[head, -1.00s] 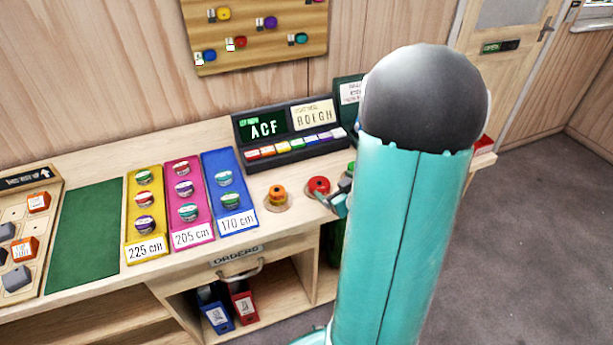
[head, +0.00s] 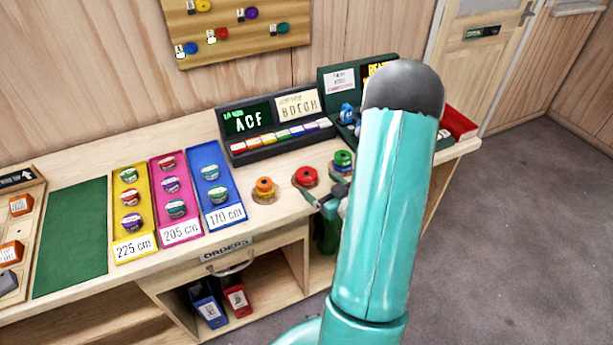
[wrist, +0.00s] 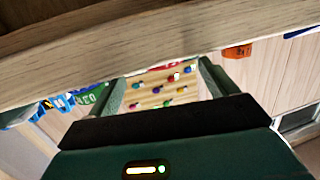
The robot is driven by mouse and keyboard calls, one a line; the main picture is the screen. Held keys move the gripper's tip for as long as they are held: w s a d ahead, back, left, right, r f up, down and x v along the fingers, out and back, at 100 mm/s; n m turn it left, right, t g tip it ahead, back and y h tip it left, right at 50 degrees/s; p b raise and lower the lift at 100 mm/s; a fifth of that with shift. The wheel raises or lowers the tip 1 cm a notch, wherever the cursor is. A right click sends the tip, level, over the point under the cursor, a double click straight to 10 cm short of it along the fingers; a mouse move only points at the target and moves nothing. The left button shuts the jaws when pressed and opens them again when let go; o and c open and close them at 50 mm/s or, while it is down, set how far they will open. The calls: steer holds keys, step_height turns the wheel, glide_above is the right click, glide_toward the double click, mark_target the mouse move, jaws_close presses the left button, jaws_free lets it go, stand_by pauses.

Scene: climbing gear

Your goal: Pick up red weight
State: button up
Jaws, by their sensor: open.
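A red round weight (head: 306,177) sits on the wooden counter, with an orange-and-yellow weight (head: 264,187) to its left and a green-topped one (head: 342,160) to its right. My gripper (head: 328,203) is at the counter's front edge, just right of and below the red weight in the head view, partly hidden by my arm. In the wrist view my gripper (wrist: 160,76) has its two fingers spread wide with nothing between them.
The counter's edge (wrist: 120,50) crosses the wrist view close to the fingers. Yellow (head: 131,240), pink (head: 180,229) and blue (head: 222,214) trays hold round tins. A display unit (head: 275,128) stands behind the weights. A drawer (head: 228,262) is below. The green mat (head: 70,240) is bare.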

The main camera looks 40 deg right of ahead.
mark_target(313, 181)
steer(key=w, duration=0.5)
steer(key=shift+w+f, duration=0.15)
steer(key=shift+f, duration=0.25)
steer(key=c, duration=1.4)
